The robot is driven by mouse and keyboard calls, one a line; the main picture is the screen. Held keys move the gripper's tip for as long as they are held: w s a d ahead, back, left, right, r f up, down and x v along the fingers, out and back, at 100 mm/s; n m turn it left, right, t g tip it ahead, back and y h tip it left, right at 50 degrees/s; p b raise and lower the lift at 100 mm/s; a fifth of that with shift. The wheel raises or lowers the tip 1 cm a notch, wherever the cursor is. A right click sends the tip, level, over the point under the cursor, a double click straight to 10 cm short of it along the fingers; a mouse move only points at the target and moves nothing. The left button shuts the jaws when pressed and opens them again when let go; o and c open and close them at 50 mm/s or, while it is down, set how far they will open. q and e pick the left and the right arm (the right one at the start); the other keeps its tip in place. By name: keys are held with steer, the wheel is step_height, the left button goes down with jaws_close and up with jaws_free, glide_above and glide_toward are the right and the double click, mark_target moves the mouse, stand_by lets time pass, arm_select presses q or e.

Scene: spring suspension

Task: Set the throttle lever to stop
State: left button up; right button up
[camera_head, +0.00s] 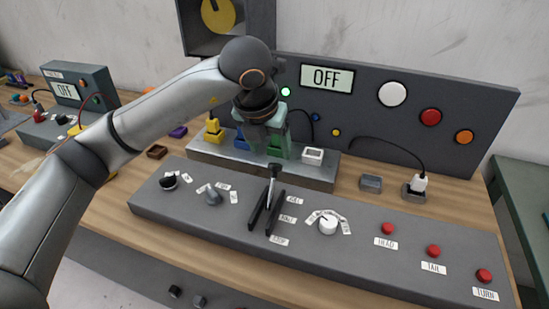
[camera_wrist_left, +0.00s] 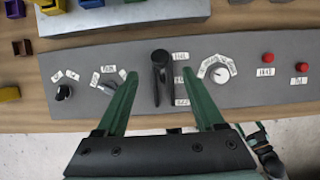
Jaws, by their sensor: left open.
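The throttle lever (camera_head: 272,174) has a black knob on a thin stem and stands in a slot between two black rails on the grey control panel. Its knob is at the far end of the slot, by the top label (camera_head: 294,201); a middle label (camera_head: 287,218) and a bottom label (camera_head: 279,240) follow toward the near edge. My left gripper (camera_head: 270,148) is open and empty, just above and behind the knob. In the left wrist view its green fingers (camera_wrist_left: 160,74) are spread either side of the lever (camera_wrist_left: 160,58), apart from it.
A white rotary knob (camera_head: 328,224) is right of the lever, and a grey switch (camera_head: 213,195) and black knob (camera_head: 168,181) are left. Red buttons (camera_head: 433,251) line the right side.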

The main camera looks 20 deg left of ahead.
mark_target(275, 164)
arm_select(q)
steer(key=x, duration=0.7)
steer(key=shift+p, duration=0.35)
steer(key=shift+r, duration=0.1)
jaws_close()
stand_by(0.9)
